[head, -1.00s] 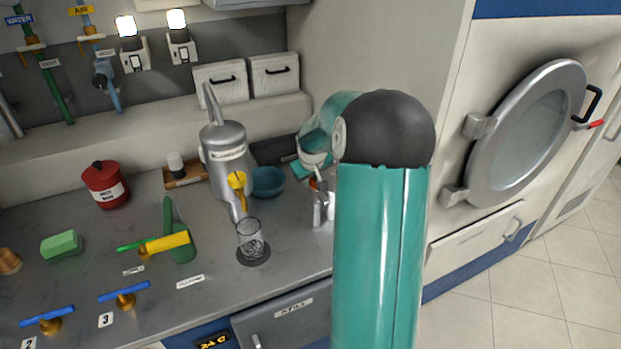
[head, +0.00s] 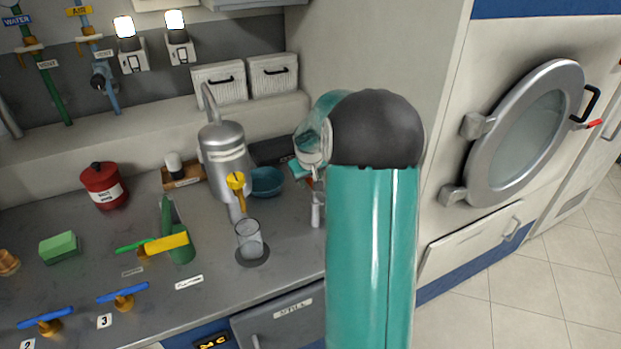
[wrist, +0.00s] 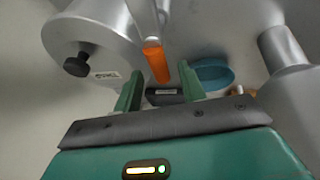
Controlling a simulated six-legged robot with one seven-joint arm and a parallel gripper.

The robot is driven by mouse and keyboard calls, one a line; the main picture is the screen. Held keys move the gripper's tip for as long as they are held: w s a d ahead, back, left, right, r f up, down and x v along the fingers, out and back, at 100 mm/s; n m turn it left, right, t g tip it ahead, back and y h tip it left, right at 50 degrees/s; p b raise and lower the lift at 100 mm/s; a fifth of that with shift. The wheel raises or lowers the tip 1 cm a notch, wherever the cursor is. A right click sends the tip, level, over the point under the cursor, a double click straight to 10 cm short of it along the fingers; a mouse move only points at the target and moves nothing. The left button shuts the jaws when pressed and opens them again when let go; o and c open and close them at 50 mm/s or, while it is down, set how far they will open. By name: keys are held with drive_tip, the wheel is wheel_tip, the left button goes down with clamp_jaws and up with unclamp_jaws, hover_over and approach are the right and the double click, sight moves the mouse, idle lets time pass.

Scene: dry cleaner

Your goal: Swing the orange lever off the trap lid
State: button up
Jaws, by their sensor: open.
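The orange lever (wrist: 156,61) shows in the wrist view, hanging from above just beyond my fingertips and between their lines. My gripper (wrist: 160,75) is open, its two green fingers apart and nothing seen between them. The lever seems close in front of the fingers; I cannot tell whether any finger touches it. A grey metal cylinder (wrist: 92,40) with a black knob and a label stands left of the lever. I cannot tell which surface is the trap lid. In the head view my arm hides most of this spot; only a bit of orange shows beside my wrist.
A teal bowl (head: 267,181) and the metal still (head: 224,160) with a yellow lever stand left of my wrist. A glass (head: 249,240) stands in front of the still. A metal post (wrist: 288,50) rises at the right in the wrist view.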

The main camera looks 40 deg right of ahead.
drive_tip(key=v, duration=1.3)
drive_tip(key=shift+r, duration=0.2)
drive_tip(key=shift+s+a, duration=0.1)
drive_tip(key=s+a+r+n+t+y, duration=0.1)
drive_tip(key=s+a+r, duration=0.2)
drive_tip(key=a, duration=0.7)
drive_tip(key=s+a+r+n, duration=0.15)
drive_tip(key=s+a, duration=0.25)
drive_tip(key=a, duration=0.6)
drive_tip(key=s+a+f+t+y, duration=0.1)
drive_tip(key=s+a+y, duration=0.1)
drive_tip(key=s+a, duration=1)
drive_tip(key=shift+s+a+f, duration=0.2)
drive_tip(key=shift+s+f, duration=0.05)
drive_tip(key=shift+s, duration=0.05)
